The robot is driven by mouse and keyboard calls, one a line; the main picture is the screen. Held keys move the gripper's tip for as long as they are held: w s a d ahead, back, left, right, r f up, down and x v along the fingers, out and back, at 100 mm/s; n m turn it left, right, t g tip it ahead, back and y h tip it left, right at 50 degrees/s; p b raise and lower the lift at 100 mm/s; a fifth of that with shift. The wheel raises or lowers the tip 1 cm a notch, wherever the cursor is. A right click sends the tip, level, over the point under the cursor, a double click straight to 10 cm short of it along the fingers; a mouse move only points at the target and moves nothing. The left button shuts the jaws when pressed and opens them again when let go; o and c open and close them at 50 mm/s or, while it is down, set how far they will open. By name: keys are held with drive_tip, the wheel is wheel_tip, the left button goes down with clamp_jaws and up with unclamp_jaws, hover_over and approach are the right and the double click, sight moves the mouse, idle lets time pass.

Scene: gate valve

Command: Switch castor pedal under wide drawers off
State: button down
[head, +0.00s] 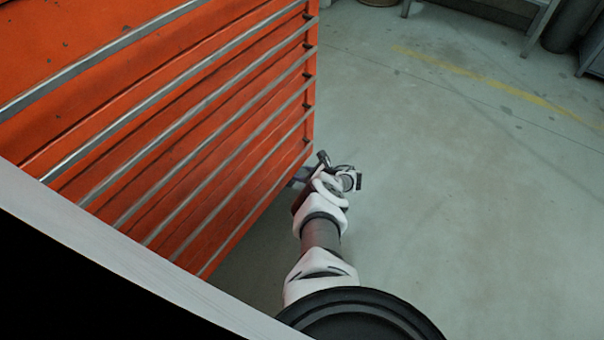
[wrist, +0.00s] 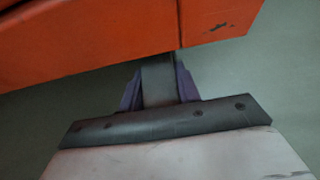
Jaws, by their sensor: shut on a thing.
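The orange cabinet with wide drawers (head: 190,130) and long metal handle strips fills the left of the head view. Its lower edge (wrist: 90,45) crosses the top of the wrist view. A flat grey piece, which looks like the castor pedal (wrist: 159,80), sticks out from under that edge. My gripper (wrist: 158,76) has its two purple fingers on either side of the pedal and is shut on it. In the head view my gripper (head: 299,177) is at the cabinet's lower right corner, largely covered by my wrist. The castor wheel is hidden, and I cannot tell the pedal's tilt.
Grey floor (head: 450,210) to the right of the cabinet is clear, with a worn yellow line (head: 480,77) farther off. A bench (head: 500,12) and a dark bin (head: 570,25) stand at the top right. A pale edge (head: 110,260) crosses the lower left.

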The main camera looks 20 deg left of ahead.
drive_tip(key=shift+d, duration=0.1)
drive_tip(key=c, duration=1)
unclamp_jaws()
drive_tip(key=p+v, duration=0.8)
drive_tip(key=v, duration=0.5)
drive_tip(key=shift+d+r, duration=0.15)
drive_tip(key=shift+d, duration=0.2)
drive_tip(key=shift+s, duration=0.1)
